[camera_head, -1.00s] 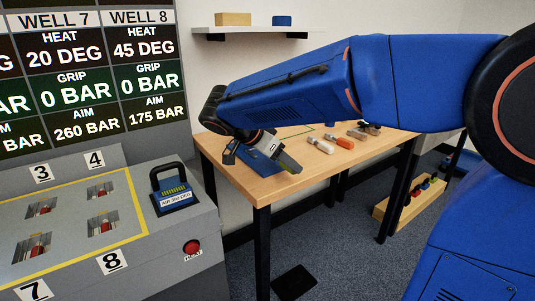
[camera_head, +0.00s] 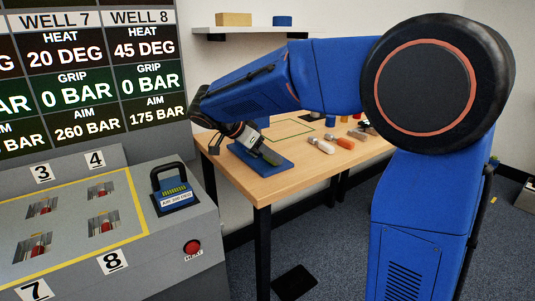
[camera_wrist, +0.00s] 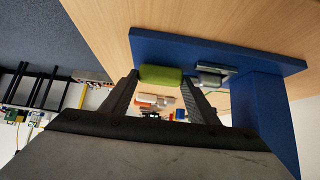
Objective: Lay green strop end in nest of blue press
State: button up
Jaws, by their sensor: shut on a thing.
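The blue press (camera_head: 278,170) stands on the wooden table near its left front corner, with a flat blue base. In the wrist view, the blue press (camera_wrist: 265,62) fills the right side, with a grey metal fitting on it (camera_wrist: 213,74); I cannot tell for certain whether this is the nest. My gripper (camera_wrist: 161,84) is shut on the green strop end (camera_wrist: 160,74), which lies across between the fingertips, left of the fitting. In the head view my gripper (camera_head: 262,150) is low over the press base. Whether the strop end touches the base is unclear.
Orange- and grey-handled tools (camera_head: 322,146) lie to the right on the table (camera_head: 285,190). A grey console (camera_head: 170,240) with numbered wells and a black-handled block (camera_head: 174,192) stands at the left. A shelf (camera_head: 255,32) is on the wall behind.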

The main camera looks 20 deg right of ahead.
jog(key=shift+f, duration=0.15)
jog(key=o, duration=1.2)
jog(key=v, duration=1.2)
